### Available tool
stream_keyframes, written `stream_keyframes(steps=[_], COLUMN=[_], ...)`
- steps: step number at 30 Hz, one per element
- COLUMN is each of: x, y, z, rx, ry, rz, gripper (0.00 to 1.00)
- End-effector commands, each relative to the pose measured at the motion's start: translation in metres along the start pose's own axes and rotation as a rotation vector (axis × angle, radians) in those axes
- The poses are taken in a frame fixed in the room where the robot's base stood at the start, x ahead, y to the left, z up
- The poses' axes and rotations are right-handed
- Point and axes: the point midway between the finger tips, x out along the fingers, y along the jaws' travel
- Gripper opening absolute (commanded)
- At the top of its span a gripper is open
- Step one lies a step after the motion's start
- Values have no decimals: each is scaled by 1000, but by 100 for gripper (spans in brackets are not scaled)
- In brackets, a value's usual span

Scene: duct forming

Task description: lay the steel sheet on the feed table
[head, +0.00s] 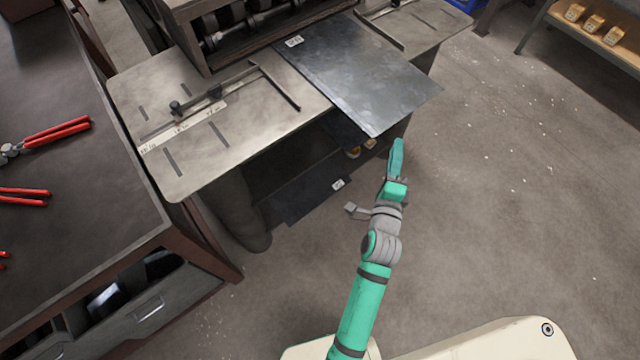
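A dark grey steel sheet (355,70) with a small white label lies on the feed table (205,150). Its far end is close to the machine's rollers, and its near right part overhangs the table's front edge. My gripper (397,147) is just in front of the sheet's near edge, right of its near corner. The fingers are seen edge-on, so I cannot tell whether they are open or shut, or whether they touch the sheet. Another dark sheet with a white label (310,198) shows low under the table.
A roller machine (245,25) stands behind the feed table, which carries guide bars (275,85). A dark bench (80,190) with red-handled tools (55,130) is at left. A shelf (575,35) with several small yellowish items is at top right. The floor (520,200) at right is clear.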

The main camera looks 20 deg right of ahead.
Motion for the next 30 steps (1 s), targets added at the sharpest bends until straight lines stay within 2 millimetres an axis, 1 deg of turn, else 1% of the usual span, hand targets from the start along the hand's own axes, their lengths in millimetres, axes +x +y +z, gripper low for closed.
stream_keyframes(steps=[2,4,5,8,11,12,17,18,23,24,26,27,30], x=[-2,-10,-15,-42,-79,-94,-157,-173,-236,-251,-274,-289,-324], y=[2,8,11,27,44,50,66,68,72,70,69,66,59], z=[2,7,11,30,51,60,88,94,114,118,122,125,131], rx=[-9,-39,-61,-174,-330,-396,-653,-718,-967,-1027,-1120,-1179,-1322], ry=[-3,-11,-17,-49,-96,-117,-206,-230,-330,-355,-393,-420,-481], rz=[3,10,16,35,52,56,58,53,25,13,-7,-23,-69], gripper=[21,21,21,21,21,21,21,21,21,21,21,21,21])
